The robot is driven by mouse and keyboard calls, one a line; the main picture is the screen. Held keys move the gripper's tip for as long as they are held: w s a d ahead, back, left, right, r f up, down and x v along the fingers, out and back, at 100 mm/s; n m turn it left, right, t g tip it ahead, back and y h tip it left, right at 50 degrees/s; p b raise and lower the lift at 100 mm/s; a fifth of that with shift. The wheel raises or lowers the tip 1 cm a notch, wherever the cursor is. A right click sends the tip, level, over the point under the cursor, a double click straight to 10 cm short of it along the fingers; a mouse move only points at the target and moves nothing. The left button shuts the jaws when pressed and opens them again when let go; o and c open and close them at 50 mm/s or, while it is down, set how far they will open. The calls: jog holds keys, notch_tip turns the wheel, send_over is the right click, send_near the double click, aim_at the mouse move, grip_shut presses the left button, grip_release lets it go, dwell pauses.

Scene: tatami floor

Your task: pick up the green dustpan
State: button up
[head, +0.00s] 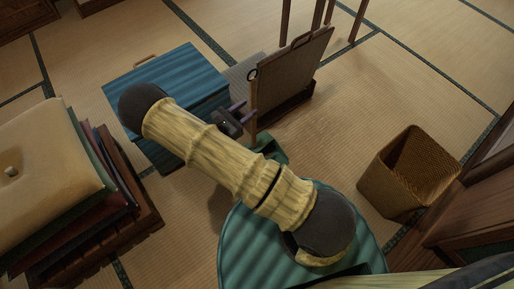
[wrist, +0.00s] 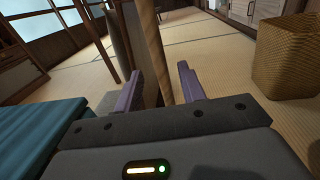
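No thing that I can surely call a green dustpan shows in either view. My gripper (head: 240,108) has purple fingers and is beside the near left edge of an upright brown panel (head: 292,72) with a handle on its top. In the wrist view, my gripper (wrist: 160,88) is open, its two fingers well apart. A narrow wooden upright (wrist: 149,45) shows beyond and between them, with a dark grey face to its left. I cannot tell whether a finger touches the panel. My arm hides part of the floor in the head view.
A ribbed blue-teal box (head: 165,80) stands left of the panel. Cushions (head: 50,150) are stacked on a wooden base at the left. A woven basket (head: 385,185) stands at the right, near dark wooden furniture. Thin wooden legs rise behind the panel. Tatami between panel and basket is clear.

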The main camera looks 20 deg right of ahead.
jog(key=shift+d, duration=0.1)
jog(key=b+x, duration=0.2)
jog(key=x, duration=0.1)
jog(key=b+x, duration=0.1)
jog(key=x, duration=0.1)
jog(key=shift+r, duration=0.25)
dwell(0.5)
grip_shut()
